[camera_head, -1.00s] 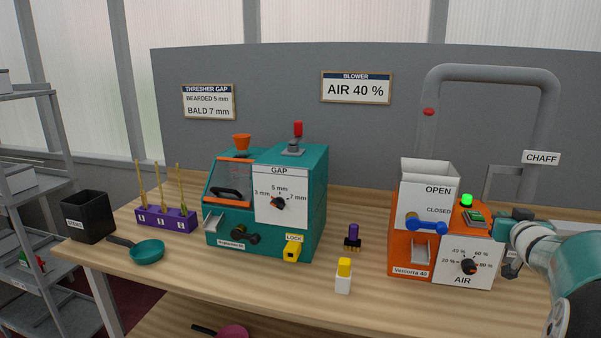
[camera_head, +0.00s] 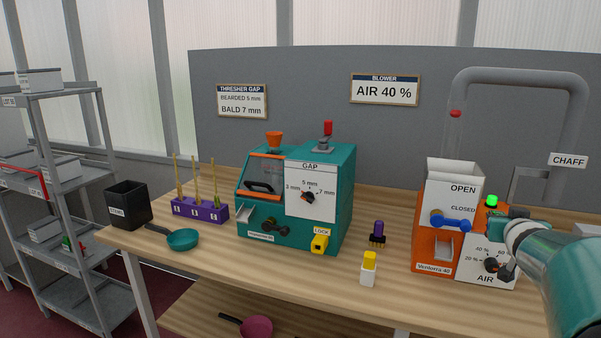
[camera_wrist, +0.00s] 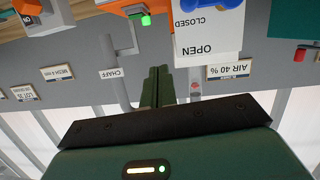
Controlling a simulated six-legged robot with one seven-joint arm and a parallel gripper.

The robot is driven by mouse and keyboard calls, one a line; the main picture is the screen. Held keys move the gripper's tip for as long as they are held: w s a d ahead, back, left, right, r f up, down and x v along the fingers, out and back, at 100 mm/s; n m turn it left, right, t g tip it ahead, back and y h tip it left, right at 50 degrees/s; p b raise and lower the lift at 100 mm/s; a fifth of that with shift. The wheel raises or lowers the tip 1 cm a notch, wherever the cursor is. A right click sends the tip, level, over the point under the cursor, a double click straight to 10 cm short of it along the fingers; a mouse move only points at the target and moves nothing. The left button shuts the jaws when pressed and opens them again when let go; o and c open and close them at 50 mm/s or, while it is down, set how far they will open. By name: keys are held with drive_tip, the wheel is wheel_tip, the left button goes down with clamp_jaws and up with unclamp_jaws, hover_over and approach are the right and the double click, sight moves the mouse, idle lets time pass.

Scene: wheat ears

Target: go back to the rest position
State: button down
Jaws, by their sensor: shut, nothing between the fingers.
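My gripper (camera_wrist: 158,86) shows in the wrist view with its two dark green fingers together and nothing between them. The wrist view is upside down and looks toward the grey panel, with the fingers in free air. In the head view my arm comes in at the right edge, in front of the orange blower (camera_head: 432,248). It covers part of the blower's AIR dial face (camera_head: 476,275). My fingertips cannot be made out clearly there. The blower's white hopper (camera_head: 454,180) also shows in the wrist view (camera_wrist: 208,30).
A teal thresher (camera_head: 340,215) stands mid-bench. A purple rack (camera_head: 200,210) of wheat ears, a black bin (camera_head: 127,204) and a teal pan (camera_head: 183,239) are left. A white-and-yellow bottle (camera_head: 368,270) and a purple-handled brush (camera_head: 377,233) stand between the machines. Shelves (camera_head: 85,182) are far left.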

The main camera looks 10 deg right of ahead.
drive_tip(key=s+a+f+n+g+y, duration=0.1)
drive_tip(key=a, duration=0.9)
drive_tip(key=s+a+f+g+y, duration=0.1)
drive_tip(key=s+a+g, duration=0.1)
drive_tip(key=a, duration=0.7)
drive_tip(key=s+a+f+n+g+y, duration=0.2)
drive_tip(key=s+a+f+y, duration=0.1)
drive_tip(key=s+a, duration=0.5)
drive_tip(key=s+a+f+n+g+y, duration=0.2)
drive_tip(key=s+a+f, duration=0.4)
drive_tip(key=a, duration=0.8)
drive_tip(key=shift+s+a+n+y, duration=0.3)
drive_tip(key=shift+s+n+y, duration=0.3)
drive_tip(key=shift+s, duration=0.4)
drive_tip(key=shift+f, duration=0.1)
